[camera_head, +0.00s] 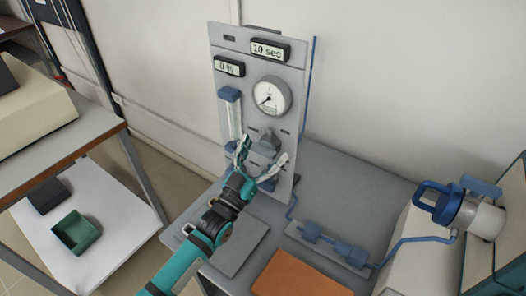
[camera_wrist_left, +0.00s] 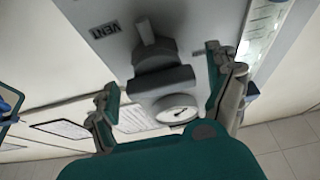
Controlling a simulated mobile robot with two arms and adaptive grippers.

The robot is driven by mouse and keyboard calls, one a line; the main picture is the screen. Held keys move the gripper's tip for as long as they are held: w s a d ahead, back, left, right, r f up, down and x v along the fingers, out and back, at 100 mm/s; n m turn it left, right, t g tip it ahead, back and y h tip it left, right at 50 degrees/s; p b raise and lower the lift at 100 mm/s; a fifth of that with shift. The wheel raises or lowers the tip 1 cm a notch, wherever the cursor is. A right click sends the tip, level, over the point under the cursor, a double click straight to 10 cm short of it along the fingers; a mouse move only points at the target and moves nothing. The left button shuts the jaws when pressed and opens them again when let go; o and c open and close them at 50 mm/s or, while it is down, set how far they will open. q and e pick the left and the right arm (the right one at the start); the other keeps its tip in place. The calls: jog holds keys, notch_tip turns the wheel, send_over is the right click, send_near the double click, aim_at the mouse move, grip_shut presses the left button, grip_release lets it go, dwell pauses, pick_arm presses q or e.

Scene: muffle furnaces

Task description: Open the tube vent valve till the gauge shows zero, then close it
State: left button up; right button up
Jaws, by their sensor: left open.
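The grey upright panel (camera_head: 290,80) carries a round white gauge (camera_head: 270,96) whose needle points to the lower left; its numbers are too small to read. Below it is a grey valve knob (camera_head: 268,141). My right gripper is not in view.
The panel also has displays reading "10 sec" (camera_head: 268,50) and "0 %" (camera_head: 229,67), and a flow tube (camera_head: 234,118). A blue fitting (camera_head: 330,242) and an orange-brown slab (camera_head: 298,275) lie on the grey bench (camera_head: 345,185). A blue-capped vessel (camera_head: 470,212) stands right.

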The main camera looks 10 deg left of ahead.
pick_arm(q)
jog(key=v, duration=1.2)
dwell(0.5)
